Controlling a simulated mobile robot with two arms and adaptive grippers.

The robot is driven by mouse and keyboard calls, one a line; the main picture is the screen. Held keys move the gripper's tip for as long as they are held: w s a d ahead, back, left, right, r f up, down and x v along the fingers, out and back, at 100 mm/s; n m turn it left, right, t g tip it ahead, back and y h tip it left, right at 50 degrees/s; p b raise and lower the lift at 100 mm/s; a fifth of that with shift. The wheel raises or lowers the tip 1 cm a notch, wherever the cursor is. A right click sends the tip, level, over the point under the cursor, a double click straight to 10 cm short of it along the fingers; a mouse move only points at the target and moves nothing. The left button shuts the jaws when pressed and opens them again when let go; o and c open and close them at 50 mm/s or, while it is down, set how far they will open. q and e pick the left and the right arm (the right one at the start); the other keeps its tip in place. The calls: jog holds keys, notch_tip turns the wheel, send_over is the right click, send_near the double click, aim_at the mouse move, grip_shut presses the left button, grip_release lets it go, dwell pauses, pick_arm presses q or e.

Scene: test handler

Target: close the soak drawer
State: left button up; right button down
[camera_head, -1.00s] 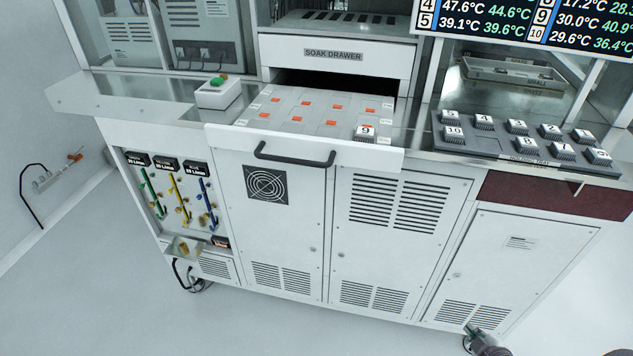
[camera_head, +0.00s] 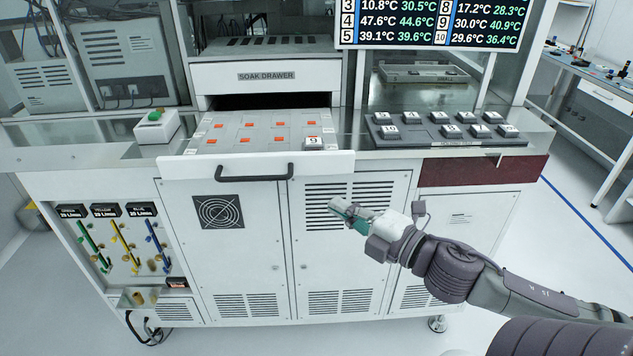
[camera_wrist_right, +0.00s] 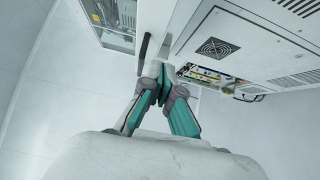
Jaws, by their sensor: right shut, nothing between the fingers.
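The soak drawer (camera_head: 290,163) is pulled out from its housing, with a black bar handle (camera_head: 240,178) on its white front. Its tray carries orange-marked squares and a block labelled 9 (camera_head: 314,143) at the front right. My right gripper (camera_head: 337,207) is shut and empty, in front of the cabinet, below and to the right of the handle. In the right wrist view my right gripper (camera_wrist_right: 162,68) also shows shut, with a black bar, likely the handle (camera_wrist_right: 143,54), just beyond its tips. My left gripper is not in view.
A tray with several numbered blocks (camera_head: 448,138) sits on the counter to the right. A white box with a green button (camera_head: 156,127) stands left of the drawer. The temperature screen (camera_head: 433,22) hangs above. The floor in front is clear.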

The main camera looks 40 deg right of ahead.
send_near(303, 175)
jog(key=w+a, duration=0.3)
jog(key=a, duration=0.1)
jog(key=shift+w+d+r+p, duration=0.1)
jog(key=shift+w+d+p, duration=0.7)
jog(key=shift+w+d, duration=0.15)
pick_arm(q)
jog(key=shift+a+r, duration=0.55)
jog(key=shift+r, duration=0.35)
pick_arm(e)
jog(key=shift+w+d, duration=0.25)
jog(key=shift+w, duration=0.25)
jog(key=shift+w, duration=0.1)
